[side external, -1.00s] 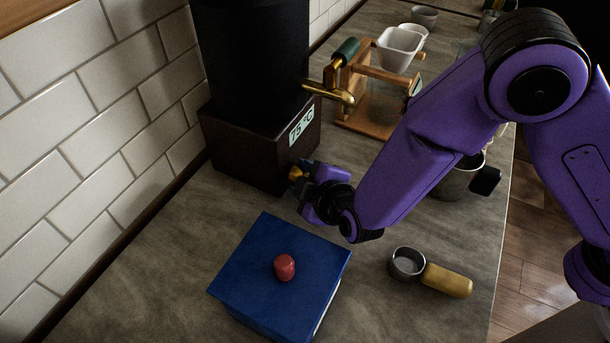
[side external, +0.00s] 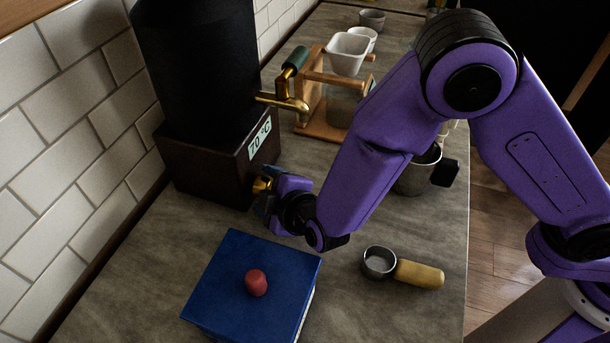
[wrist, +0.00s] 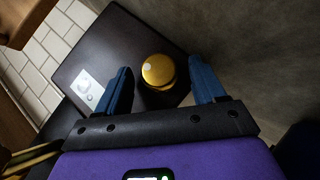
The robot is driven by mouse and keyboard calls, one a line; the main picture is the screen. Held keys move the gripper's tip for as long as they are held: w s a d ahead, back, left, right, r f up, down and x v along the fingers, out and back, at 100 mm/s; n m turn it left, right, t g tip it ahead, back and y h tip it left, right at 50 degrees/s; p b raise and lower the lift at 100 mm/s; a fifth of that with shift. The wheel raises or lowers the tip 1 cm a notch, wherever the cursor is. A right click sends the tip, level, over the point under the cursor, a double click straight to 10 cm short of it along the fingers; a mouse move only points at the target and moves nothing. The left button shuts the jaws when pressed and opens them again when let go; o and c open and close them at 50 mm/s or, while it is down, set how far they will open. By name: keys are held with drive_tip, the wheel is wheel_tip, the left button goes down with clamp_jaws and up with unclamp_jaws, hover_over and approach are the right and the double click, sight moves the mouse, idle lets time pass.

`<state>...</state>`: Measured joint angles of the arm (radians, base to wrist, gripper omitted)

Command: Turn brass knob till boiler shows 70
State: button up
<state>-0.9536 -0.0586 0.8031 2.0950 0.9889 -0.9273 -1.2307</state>
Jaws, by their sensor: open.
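The boiler is a black cylinder (side external: 200,65) on a dark brown base (side external: 205,165). Its display (side external: 260,137) reads 70 °C in the side view. The brass knob (side external: 263,184) sticks out of the base's front, below the display. In the wrist view the round brass knob (wrist: 158,71) has a pale dot on its face and sits between the blue fingers. My gripper (wrist: 160,88) is open, with a gap visible between the knob and the right finger; the left finger is nearer to it. The display (wrist: 87,90) is too small to read in the wrist view.
A blue box (side external: 250,285) with a red knob (side external: 256,283) stands in front of the boiler. A metal scoop with a wooden handle (side external: 418,273) lies to its right. A brass tap (side external: 285,102), a wooden stand (side external: 312,105) and a metal jug (side external: 415,172) stand behind.

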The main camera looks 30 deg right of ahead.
drive_tip(key=shift+w+d+r+m+g+y, duration=0.2)
drive_tip(key=shift+m+g+y, duration=0.2)
drive_tip(key=shift+m+g, duration=0.25)
drive_tip(key=shift+m+g+y, duration=0.45)
drive_tip(key=shift+g+y, duration=0.15)
drive_tip(key=shift+g, duration=0.25)
drive_tip(key=shift+w+d+m+g+y, duration=0.1)
drive_tip(key=shift+d+m+g+y, duration=0.05)
drive_tip(key=shift+m+g+y, duration=0.55)
drive_tip(key=shift+w+d+m+g+y, duration=0.1)
drive_tip(key=shift+m+g+y, duration=0.4)
drive_tip(key=shift+g+y, duration=0.3)
drive_tip(key=v, duration=1.8)
drive_tip(key=s+d+f+n+g+h, duration=0.1)
drive_tip(key=s+d+g+h, duration=0.1)
drive_tip(key=s+d, duration=0.2)
drive_tip(key=s+d+n+g+h, duration=0.1)
drive_tip(key=s+d, duration=0.3)
drive_tip(key=d, duration=0.6)
drive_tip(key=shift+s+f+g+h, duration=0.2)
drive_tip(key=shift+f+g+h, duration=0.2)
drive_tip(key=shift+g, duration=0.2)
drive_tip(key=shift+d, duration=0.15)
drive_tip(key=s+d+n+g+h, duration=0.1)
drive_tip(key=s+d+n+h, duration=0.1)
drive_tip(key=s+d, duration=0.7)
drive_tip(key=shift+s+d+r+g+h, duration=0.15)
drive_tip(key=shift+d+r+g+h, duration=0.3)
drive_tip(key=shift+d, duration=0.15)
